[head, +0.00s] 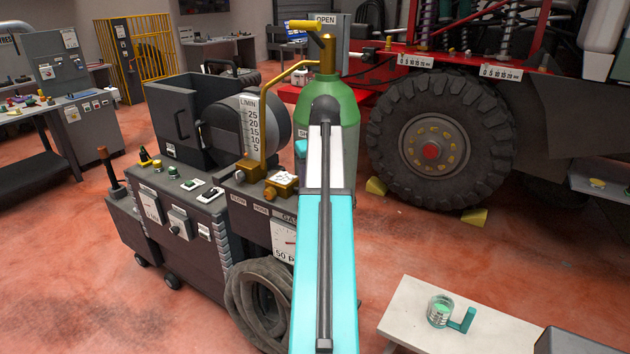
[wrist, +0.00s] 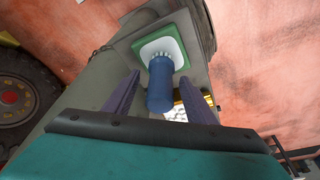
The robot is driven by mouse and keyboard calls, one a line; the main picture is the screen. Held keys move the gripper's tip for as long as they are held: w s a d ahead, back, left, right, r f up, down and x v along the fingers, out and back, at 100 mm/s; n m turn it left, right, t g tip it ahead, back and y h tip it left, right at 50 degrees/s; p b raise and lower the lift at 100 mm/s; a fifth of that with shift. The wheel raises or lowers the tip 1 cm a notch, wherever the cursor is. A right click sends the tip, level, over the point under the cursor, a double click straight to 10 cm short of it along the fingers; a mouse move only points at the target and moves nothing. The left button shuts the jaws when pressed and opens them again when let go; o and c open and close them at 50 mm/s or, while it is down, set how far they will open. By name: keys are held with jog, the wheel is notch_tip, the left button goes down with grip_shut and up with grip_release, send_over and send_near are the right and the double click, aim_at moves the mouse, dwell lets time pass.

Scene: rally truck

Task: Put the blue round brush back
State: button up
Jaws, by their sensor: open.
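A dark blue cylinder (wrist: 160,88) with a pale toothed ring at its far end, which looks like the blue round brush, shows in the wrist view. It is in front of a white pad with a green border (wrist: 172,47) on a grey surface; I cannot tell whether they touch. My gripper (wrist: 160,77) is open, with one dark purple finger on each side of the cylinder and a visible gap on both sides. In the head view my arm hides the gripper, and I cannot make out the brush there.
A grey welding cart (head: 180,215) and a green gas bottle (head: 345,115) stand around my arm. The truck's big wheel (head: 440,140) is behind on the right. A white bench (head: 410,320) at lower right bears a glass jar (head: 438,312) with a teal handle.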

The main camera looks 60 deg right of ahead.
jog(key=p+v, duration=0.3)
jog(key=v, duration=0.1)
jog(key=shift+s+r, duration=0.2)
jog(key=shift+s, duration=0.05)
jog(key=p+v, duration=0.2)
jog(key=v, duration=0.7)
jog(key=shift+s, duration=0.15)
jog(key=shift+f, duration=0.15)
dwell(0.5)
